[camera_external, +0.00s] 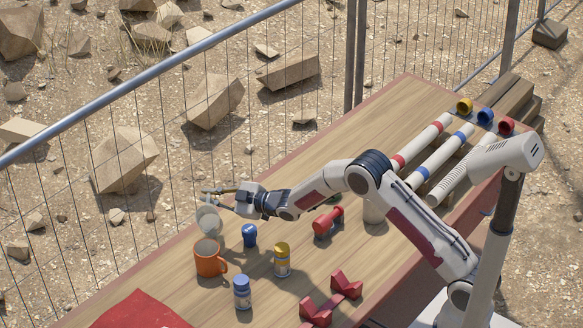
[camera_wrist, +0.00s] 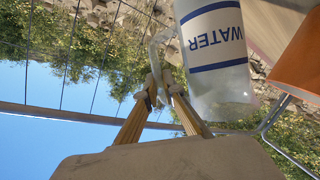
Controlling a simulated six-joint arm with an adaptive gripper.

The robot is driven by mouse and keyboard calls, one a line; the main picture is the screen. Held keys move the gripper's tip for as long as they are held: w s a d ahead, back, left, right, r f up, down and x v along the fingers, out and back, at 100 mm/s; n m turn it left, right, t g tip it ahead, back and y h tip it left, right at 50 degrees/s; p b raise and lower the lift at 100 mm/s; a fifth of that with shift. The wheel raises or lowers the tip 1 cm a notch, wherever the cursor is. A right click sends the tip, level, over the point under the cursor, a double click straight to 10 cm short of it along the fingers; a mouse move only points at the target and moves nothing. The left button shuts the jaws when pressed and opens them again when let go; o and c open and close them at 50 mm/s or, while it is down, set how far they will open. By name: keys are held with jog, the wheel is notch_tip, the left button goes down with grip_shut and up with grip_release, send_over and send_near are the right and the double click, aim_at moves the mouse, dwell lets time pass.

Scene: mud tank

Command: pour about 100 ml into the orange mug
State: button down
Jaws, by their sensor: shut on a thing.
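My gripper (camera_external: 218,196) is shut on the handle of a clear jug (camera_external: 208,221). The wrist view shows the jug's white WATER label (camera_wrist: 213,40) with blue bands, and the fingers (camera_wrist: 155,90) closed on the handle. The jug hangs just above the orange mug (camera_external: 209,263), tilted in the external view. The mug stands upright on the table, its handle to the right; part of it shows at the right edge of the wrist view (camera_wrist: 302,62). I cannot make out a stream or the level inside the mug.
A blue-capped item (camera_external: 249,235), a yellow-capped jar (camera_external: 282,260) and a blue-capped jar (camera_external: 242,292) stand close right of the mug. A red cloth (camera_external: 140,312), red supports (camera_external: 346,285) and a red-ended object (camera_external: 328,221) lie nearby. A wire fence (camera_external: 150,175) runs behind the table (camera_external: 390,120).

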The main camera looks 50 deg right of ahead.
aim_at(209, 198)
jog(key=shift+s+a+r+n+t, duration=0.45)
jog(key=shift+a+r+n, duration=0.1)
jog(key=shift+n, duration=0.25)
jog(key=shift+s+a+r+n+t, duration=0.2)
jog(key=shift+a+r+n+t, duration=0.05)
jog(key=shift+r+n, duration=0.3)
jog(key=shift+s+a+r+n+t, duration=0.2)
jog(key=shift+a+r+n, duration=0.05)
jog(key=shift+r+n, duration=0.25)
jog(key=shift+s+a+r, duration=0.15)
jog(key=shift+r, duration=0.15)
jog(key=shift+s+a+r+n+t, duration=0.55)
jog(key=shift+r+n, duration=0.2)
jog(key=shift+n, duration=0.3)
jog(key=shift+s+a+r+n+t, duration=0.2)
jog(key=shift+s+a+r+n, duration=0.1)
jog(key=shift+s+a+n, duration=0.25)
jog(key=shift+s+a+r+n+t, duration=0.15)
jog(key=shift+s+a+r+n, duration=0.15)
jog(key=shift+a, duration=0.3)
dwell(0.6)
jog(key=shift+f, duration=0.1)
